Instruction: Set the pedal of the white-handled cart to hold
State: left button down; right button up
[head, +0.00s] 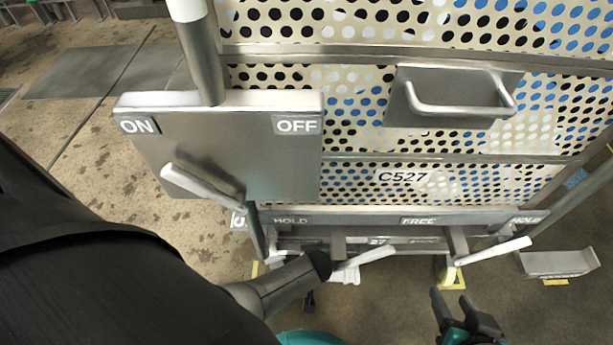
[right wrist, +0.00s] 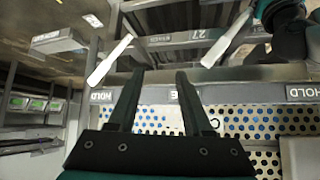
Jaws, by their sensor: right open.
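The cart (head: 455,180) has perforated panels marked C527. Its low grey rail (head: 360,219) reads HOLD, FREE, HOLD from left to right. Two white-ended levers stick out below the rail: a left one (head: 365,258) between the left HOLD and FREE, and a right one (head: 492,251) between FREE and the right HOLD. The right lever also shows in the right wrist view (right wrist: 110,60). My right gripper (head: 453,300) is open and empty, below and apart from the right lever. My left gripper (right wrist: 283,12) is by the left lever; its fingers are unclear.
A grey ON/OFF box (head: 225,150) with a white lever (head: 203,186) and a white-topped post (head: 203,60) stands at left. A U-shaped handle (head: 462,110) juts from the panel. A grey step-like plate (head: 558,263) lies at right. The floor below the right lever is open.

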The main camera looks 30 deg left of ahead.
pick_arm(q)
jog(key=shift+w+a+f+b, duration=0.1)
jog(key=shift+a+f+b, duration=0.05)
jog(key=shift+f+b, duration=0.35)
jog(key=shift+w+a+f+b, duration=0.1)
jog(key=shift+f+b, duration=0.4)
jog(key=shift+f, duration=0.2)
jog(key=shift+w+a+f+b, duration=0.15)
jog(key=shift+w+f+b, duration=0.05)
jog(key=shift+f+b, duration=0.35)
jog(key=shift+a+f, duration=0.1)
jog(key=shift+f, duration=0.25)
pick_arm(e)
jog(key=a+r+t+y, duration=0.3)
jog(key=a+t, duration=0.3)
jog(key=shift+w+m+t+y, duration=0.3)
jog(key=shift+w+y, duration=0.1)
jog(key=shift+w, duration=0.05)
